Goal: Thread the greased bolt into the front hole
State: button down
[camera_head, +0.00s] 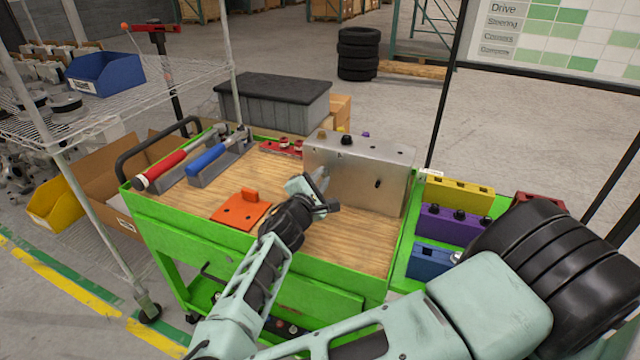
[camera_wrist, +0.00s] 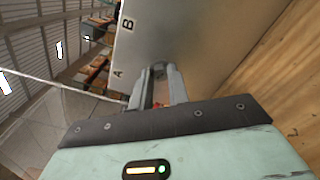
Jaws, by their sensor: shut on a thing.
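The chassis fixture (camera_head: 345,172) is an upright grey metal block at the back right of the wooden bench top. Its metal face (camera_wrist: 190,45) fills the upper middle of the wrist view and carries the letters A and B. My gripper (camera_head: 321,182) is in front of the left part of this face. In the wrist view my gripper (camera_wrist: 160,75) is shut on a small grey piece, seemingly the bolt (camera_wrist: 159,68), near the letter A. Its shaft and the front hole are hidden, so I cannot tell whether it touches or enters the fixture.
An orange plate (camera_head: 238,212) lies left of my gripper. Red-handled (camera_head: 165,168) and blue-handled (camera_head: 208,158) tools rest at the left. Yellow (camera_head: 458,196), purple (camera_head: 452,226) and blue (camera_head: 428,261) blocks stand on the right. The bench's front right is clear.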

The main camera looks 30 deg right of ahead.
jog(key=m+b, duration=0.1)
jog(key=m, duration=0.2)
jog(key=shift+d+f+b, duration=0.15)
jog(key=shift+b, duration=0.15)
jog(key=shift+r+m, duration=0.25)
jog(key=shift+m, duration=0.35)
jog(key=shift+f+m+b, duration=0.35)
jog(key=shift+m+b, duration=0.35)
jog(key=shift+b, duration=0.2)
jog(key=shift+f+m+b, duration=0.1)
jog(key=shift+m+b, duration=0.8)
jog(key=shift+m, duration=0.1)
jog(key=m+b, duration=0.2)
jog(key=shift+m, duration=0.4)
jog(key=shift+d+r+m+b, duration=0.1)
jog(key=shift+r+m+b, duration=0.1)
jog(key=shift+m+b, duration=0.2)
jog(key=shift+r, duration=0.2)
jog(key=shift+w, duration=0.1)
